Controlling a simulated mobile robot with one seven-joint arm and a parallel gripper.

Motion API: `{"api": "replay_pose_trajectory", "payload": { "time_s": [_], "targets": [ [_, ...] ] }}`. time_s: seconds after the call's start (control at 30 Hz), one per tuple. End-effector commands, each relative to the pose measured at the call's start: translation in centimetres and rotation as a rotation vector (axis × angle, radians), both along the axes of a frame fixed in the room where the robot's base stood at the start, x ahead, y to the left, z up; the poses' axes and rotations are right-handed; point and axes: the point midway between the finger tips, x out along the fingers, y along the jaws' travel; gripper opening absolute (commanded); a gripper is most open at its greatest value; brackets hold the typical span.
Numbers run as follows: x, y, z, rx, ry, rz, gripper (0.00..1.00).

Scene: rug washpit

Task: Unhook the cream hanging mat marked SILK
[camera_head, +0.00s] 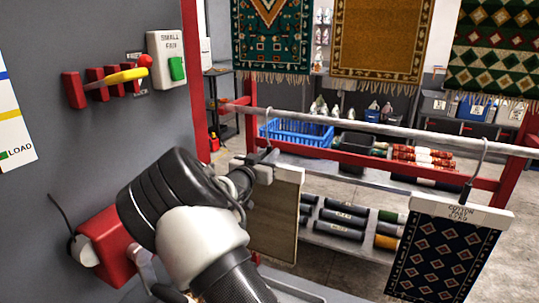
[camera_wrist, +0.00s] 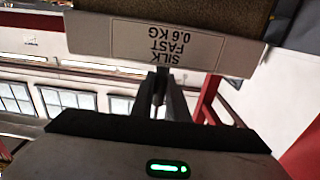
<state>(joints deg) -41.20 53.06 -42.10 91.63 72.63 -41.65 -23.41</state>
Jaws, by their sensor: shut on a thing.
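The SILK mat (camera_head: 274,222) hangs below the grey rail in the head view, tan to cream with a pale header bar. In the wrist view its white label (camera_wrist: 168,48) reads "SILK FAST 0.6 KG" upside down. My gripper (camera_head: 264,168) is at the header bar and shut on it; its dark fingers (camera_wrist: 163,90) meet the label's edge in the wrist view. A thin hook rises from behind my gripper to the rail (camera_head: 335,125); I cannot tell if it bears on the rail. My arm hides part of the mat's left side.
A dark patterned mat (camera_head: 443,262) marked COTTON hangs from the rail at right, with a gap between. A blue basket (camera_head: 297,131) and shelves of rolled mats (camera_head: 345,218) stand behind. A grey wall panel with a yellow-handled lever (camera_head: 122,76) is at left.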

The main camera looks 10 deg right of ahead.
Motion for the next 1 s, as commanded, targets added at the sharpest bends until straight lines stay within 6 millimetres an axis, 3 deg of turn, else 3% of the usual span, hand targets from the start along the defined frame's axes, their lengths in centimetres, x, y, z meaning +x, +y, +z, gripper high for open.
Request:
{"api": "replay_pose_trajectory", "payload": {
  "time_s": [0.57, 1.0],
  "targets": [
    [0.0, 0.0, 0.3, -0.001, -0.003, 0.0, 0.0],
    [0.0, 0.0, 2.7, -0.001, -0.003, 0.0, 0.0]
  ]
}}
